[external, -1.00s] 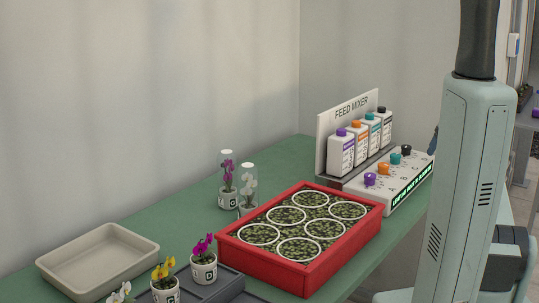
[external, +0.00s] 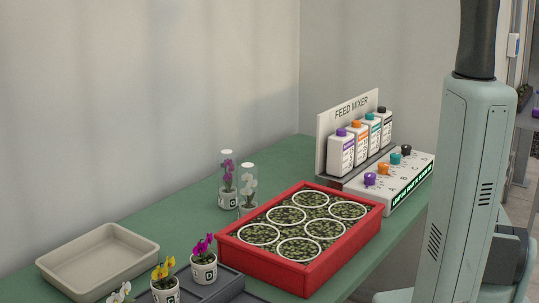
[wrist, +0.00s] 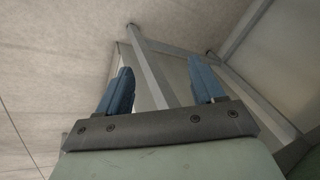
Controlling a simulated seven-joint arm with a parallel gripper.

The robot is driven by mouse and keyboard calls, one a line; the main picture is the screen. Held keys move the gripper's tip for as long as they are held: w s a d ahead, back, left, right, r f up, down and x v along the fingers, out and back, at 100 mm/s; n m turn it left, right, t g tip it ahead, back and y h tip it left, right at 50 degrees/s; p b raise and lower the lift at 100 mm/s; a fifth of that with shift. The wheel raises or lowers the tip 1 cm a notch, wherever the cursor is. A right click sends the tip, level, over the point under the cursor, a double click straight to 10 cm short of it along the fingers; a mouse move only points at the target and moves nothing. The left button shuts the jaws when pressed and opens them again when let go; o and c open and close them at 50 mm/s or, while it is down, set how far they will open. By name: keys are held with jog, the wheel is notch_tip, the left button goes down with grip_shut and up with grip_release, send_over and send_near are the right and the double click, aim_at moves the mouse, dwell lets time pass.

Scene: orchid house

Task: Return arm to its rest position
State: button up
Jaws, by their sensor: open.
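My gripper (wrist: 163,92) shows in the wrist view with two blue fingers standing well apart. It is open, with nothing between the fingers. Behind it are the ceiling and a pale frame, so it points away from the bench. In the external view my arm stands upright at the right, and its gripper is out of the picture there.
The green bench (external: 190,225) holds a red tray (external: 330,262) with several white rings, a feed mixer (external: 400,180) with bottles and knobs, potted orchids (external: 204,262) in a grey rack, two orchids under clear covers (external: 228,180), and an empty beige tray (external: 60,268).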

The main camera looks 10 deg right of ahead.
jog(key=s+a+f+g, duration=0.2)
jog(key=s+a+f, duration=0.5)
jog(key=s+a, duration=0.25)
jog(key=s+a+f+g, duration=0.3)
jog(key=s+a+f, duration=0.4)
jog(key=s+a, duration=0.25)
jog(key=s+a+f+n+g+h, duration=0.1)
jog(key=s+a, duration=0.3)
jog(key=s, duration=0.7)
jog(key=s+a+f+n+g+h, duration=0.1)
jog(key=s+a, duration=0.4)
jog(key=s, duration=0.7)
notch_tip(320, 180, down, 2)
jog(key=shift+s+f+g+h, duration=0.3)
jog(key=shift+g+h, duration=0.2)
jog(key=shift+g, duration=0.7)
